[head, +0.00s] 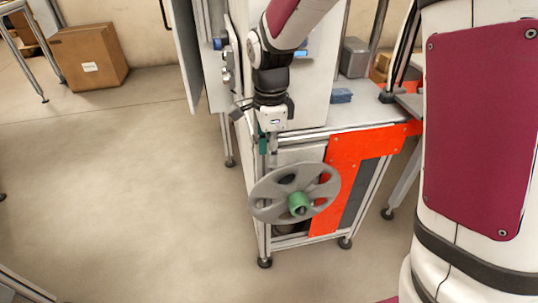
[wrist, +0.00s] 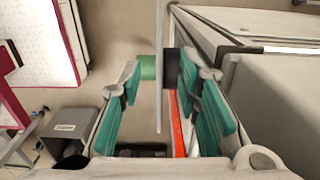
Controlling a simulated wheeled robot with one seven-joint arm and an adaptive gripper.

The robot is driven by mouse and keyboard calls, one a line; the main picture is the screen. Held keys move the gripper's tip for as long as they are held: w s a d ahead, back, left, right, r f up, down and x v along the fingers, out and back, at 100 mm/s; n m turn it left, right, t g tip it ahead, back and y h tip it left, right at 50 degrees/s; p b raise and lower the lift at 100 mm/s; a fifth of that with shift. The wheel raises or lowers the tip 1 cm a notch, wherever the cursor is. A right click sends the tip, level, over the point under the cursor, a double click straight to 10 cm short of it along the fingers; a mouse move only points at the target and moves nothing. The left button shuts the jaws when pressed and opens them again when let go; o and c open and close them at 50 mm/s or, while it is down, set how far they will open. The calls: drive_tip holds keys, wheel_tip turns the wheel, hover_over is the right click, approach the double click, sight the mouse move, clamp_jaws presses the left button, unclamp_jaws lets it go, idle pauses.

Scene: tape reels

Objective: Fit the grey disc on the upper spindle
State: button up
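The grey disc (head: 263,190), a spoked reel, stands upright in front of the cabinet's orange-edged face. A green hub (head: 297,204) sticks out at its middle. In the wrist view the disc (wrist: 158,100) shows edge-on, with the green hub (wrist: 147,68) on its left and a dark cylinder (wrist: 169,62) on its right, towards the cabinet. My gripper (head: 268,152) is above the disc's upper rim, pointing down. In the wrist view my gripper (wrist: 158,85) has its teal-padded fingers apart, one each side of the disc, with gaps visible. The upper spindle is mostly hidden by the disc.
The cabinet (head: 368,143) stands close behind the disc, with a grey top holding a blue item (head: 341,96). A cardboard box (head: 88,56) lies far left. The floor left of the cabinet is clear.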

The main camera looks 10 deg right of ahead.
drive_tip(key=b, duration=0.5)
approach(270, 201)
drive_tip(key=f, duration=0.5)
drive_tip(key=shift+w, duration=0.25)
clamp_jaws()
drive_tip(key=shift+d, duration=0.1)
